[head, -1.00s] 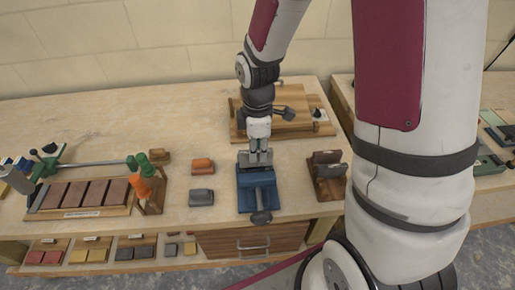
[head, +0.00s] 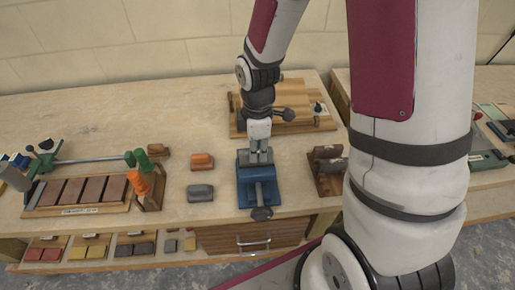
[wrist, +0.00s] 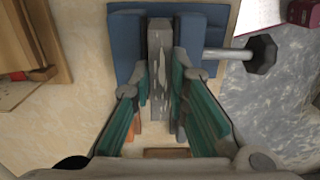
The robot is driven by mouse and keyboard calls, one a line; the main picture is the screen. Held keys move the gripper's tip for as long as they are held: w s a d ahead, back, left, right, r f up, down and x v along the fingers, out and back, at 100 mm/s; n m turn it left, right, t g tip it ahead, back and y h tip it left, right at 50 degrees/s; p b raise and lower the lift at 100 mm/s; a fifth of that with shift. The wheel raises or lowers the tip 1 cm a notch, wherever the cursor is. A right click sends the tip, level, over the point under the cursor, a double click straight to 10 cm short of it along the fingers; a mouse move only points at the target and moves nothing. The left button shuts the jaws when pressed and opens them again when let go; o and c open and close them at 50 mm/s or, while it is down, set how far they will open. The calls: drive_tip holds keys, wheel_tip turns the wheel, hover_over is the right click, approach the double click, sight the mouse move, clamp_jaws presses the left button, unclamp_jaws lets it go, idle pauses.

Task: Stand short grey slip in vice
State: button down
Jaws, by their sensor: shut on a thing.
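The blue vice (head: 258,193) stands near the front edge of the bench, its screw handle pointing forward. My gripper (head: 259,154) points down at the vice's jaws and is shut on the short grey slip. In the wrist view the slip (wrist: 160,85) is a narrow, scuffed grey bar between my green-backed fingers. The blue vice body (wrist: 125,45) shows on both sides of it there. The slip's lower end is hidden, so I cannot tell whether it touches the vice bed.
An orange block (head: 202,161) and a grey block (head: 200,193) lie left of the vice. A wooden stand (head: 328,183) with dark pieces is close on the right. A wooden board (head: 300,127) lies behind. A rack of brown slips (head: 75,209) is at the left.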

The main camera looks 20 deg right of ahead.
drive_tip(key=shift+f, duration=0.1)
drive_tip(key=shift+f+b, duration=0.35)
drive_tip(key=shift+f, duration=0.45)
drive_tip(key=c, duration=1)
unclamp_jaws()
drive_tip(key=shift+r+p, duration=2.25)
drive_tip(key=shift+r, duration=1.3)
